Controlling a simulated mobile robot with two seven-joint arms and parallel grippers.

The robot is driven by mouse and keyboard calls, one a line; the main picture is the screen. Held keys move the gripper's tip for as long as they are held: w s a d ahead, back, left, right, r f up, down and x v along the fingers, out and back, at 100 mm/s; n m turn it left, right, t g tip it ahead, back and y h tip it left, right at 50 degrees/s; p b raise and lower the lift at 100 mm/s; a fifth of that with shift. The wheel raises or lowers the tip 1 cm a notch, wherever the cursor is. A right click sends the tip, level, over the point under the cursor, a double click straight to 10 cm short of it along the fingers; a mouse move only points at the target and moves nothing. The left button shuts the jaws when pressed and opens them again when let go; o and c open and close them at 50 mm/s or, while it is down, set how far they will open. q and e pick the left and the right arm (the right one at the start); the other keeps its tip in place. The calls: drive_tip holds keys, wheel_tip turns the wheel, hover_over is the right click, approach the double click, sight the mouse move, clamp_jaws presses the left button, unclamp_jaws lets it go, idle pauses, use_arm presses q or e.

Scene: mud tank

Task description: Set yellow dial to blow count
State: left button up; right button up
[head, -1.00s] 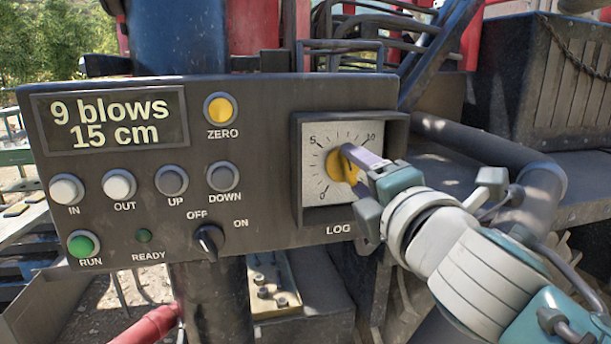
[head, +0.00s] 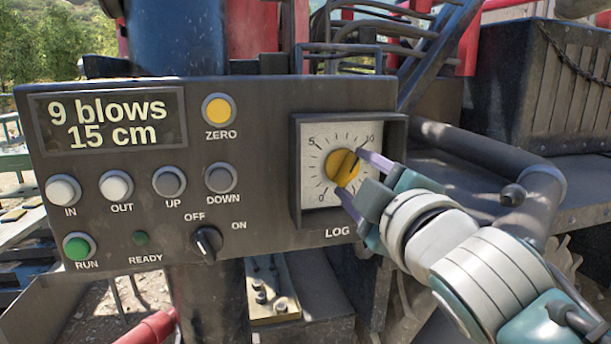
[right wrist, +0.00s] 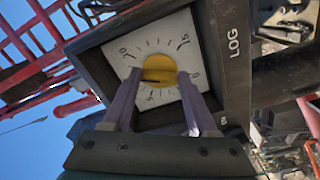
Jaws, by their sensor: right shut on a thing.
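The yellow dial (head: 342,168) sits on a white scale plate (head: 318,188) above the word LOG. Its dark mark points up and right in the head view, between 5 and 10 and nearer 10. In the right wrist view the dial (right wrist: 160,70) shows its mark toward the left. My right gripper (head: 361,176) is shut on the dial, one finger at its upper right and one below it. The fingers hide the scale's lower right in the head view. The display (head: 108,121) reads 9 blows, 15 cm. My left gripper is not in view.
The dial sits in a dark raised frame (head: 401,135). The panel also has a yellow ZERO button (head: 218,110), several grey buttons, a green RUN button (head: 77,248) and a black OFF/ON knob (head: 207,242). A thick dark pipe (head: 480,153) runs right of the panel.

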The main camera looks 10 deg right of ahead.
drive_tip(key=shift+m, duration=0.3)
drive_tip(key=o, duration=1.4)
drive_tip(key=shift+s, duration=0.6)
drive_tip(key=s+b, duration=0.1)
drive_tip(key=s, duration=0.7)
drive_tip(key=shift+s+d+b, duration=0.15)
drive_tip(key=shift+s+b, duration=0.15)
drive_tip(key=shift+s, duration=0.05)
